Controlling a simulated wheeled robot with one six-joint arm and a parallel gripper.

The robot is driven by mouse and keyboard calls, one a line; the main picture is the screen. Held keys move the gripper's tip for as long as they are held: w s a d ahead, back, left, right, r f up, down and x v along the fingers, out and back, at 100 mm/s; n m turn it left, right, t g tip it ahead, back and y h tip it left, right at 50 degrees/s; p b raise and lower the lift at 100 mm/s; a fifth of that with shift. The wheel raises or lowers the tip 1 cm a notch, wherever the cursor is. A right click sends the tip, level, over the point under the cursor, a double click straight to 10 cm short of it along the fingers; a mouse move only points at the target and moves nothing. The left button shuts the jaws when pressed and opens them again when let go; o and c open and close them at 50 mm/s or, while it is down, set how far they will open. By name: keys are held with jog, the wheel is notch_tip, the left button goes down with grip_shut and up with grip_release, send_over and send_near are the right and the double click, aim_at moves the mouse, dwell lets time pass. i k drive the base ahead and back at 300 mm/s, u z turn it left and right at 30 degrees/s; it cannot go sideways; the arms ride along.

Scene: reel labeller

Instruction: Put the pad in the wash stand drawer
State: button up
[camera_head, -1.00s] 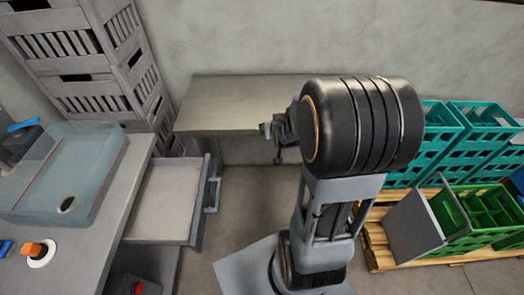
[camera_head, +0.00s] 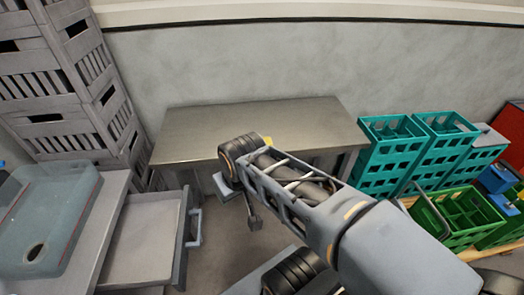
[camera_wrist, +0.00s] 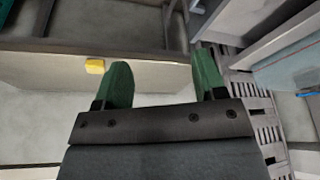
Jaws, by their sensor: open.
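A small yellow block, likely the pad (camera_wrist: 95,66), lies on the worktable in the wrist view. In the head view only a bit of the yellow (camera_head: 267,140) shows above my arm, which hides the rest. My gripper (camera_wrist: 163,66) is open, with two green fingers and nothing between them.
The worktable (camera_head: 190,130) stands against the wall and is otherwise clear. A pale blue basin (camera_head: 45,215) sits on the wash stand. Grey crates (camera_head: 55,90) are stacked at the left. Teal crates (camera_head: 390,150) and green crates (camera_head: 470,215) stand at the right.

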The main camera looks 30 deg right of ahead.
aim_at(148, 238)
jog(key=k, duration=1.25)
jog(key=z, duration=0.55)
jog(key=i, duration=0.5)
jog(key=z, duration=0.65)
jog(key=i, duration=0.8)
jog(key=u, duration=0.85)
jog(key=i, duration=0.5)
jog(key=u, duration=0.45)
